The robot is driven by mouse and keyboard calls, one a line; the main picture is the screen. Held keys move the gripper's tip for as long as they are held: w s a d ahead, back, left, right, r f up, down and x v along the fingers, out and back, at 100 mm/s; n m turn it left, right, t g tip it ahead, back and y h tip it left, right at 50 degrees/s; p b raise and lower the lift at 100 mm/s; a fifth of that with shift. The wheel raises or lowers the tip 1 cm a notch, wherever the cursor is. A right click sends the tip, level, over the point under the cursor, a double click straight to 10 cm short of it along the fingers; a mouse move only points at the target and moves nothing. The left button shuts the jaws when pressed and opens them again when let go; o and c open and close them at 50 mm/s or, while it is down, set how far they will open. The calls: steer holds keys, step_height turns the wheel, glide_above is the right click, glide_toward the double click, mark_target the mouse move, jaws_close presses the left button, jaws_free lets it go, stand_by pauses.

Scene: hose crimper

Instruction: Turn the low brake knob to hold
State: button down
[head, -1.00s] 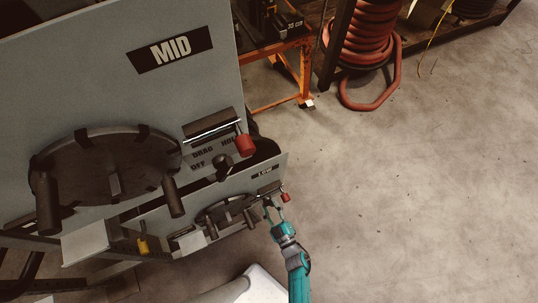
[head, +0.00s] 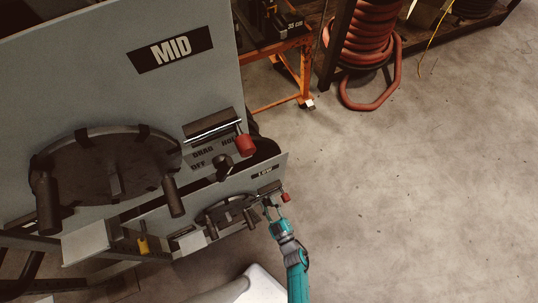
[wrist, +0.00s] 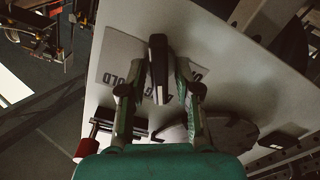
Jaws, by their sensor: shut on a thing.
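The low brake knob (wrist: 158,68) is a dark bar-shaped knob in the wrist view. It stands in front of a grey label plate (wrist: 115,68) on the low panel. The letters "OLD" show left of the knob and part of another word shows to its right. My gripper (wrist: 156,88) has one finger on each side of the knob and is shut on it. In the head view my gripper (head: 272,211) is at the right end of the low panel (head: 216,193), below the "LOW" sign (head: 265,172). The knob is too small to make out there.
A red-ended lever (head: 286,197) sits close to the right of my gripper. The low reel disc (head: 228,212) is to the left. The larger MID panel (head: 90,90), with its own knob (head: 223,168) and red handle (head: 246,145), rises above. Open floor lies right.

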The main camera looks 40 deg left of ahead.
steer(key=m, duration=0.6)
steer(key=shift+w+d, duration=0.1)
steer(key=shift+w, duration=0.1)
steer(key=shift+w+d+m, duration=0.1)
steer(key=shift+w+m, duration=0.05)
steer(key=shift+m, duration=2.55)
steer(key=c, duration=1.1)
jaws_free()
steer(key=shift+c, duration=0.2)
steer(key=v, duration=1.2)
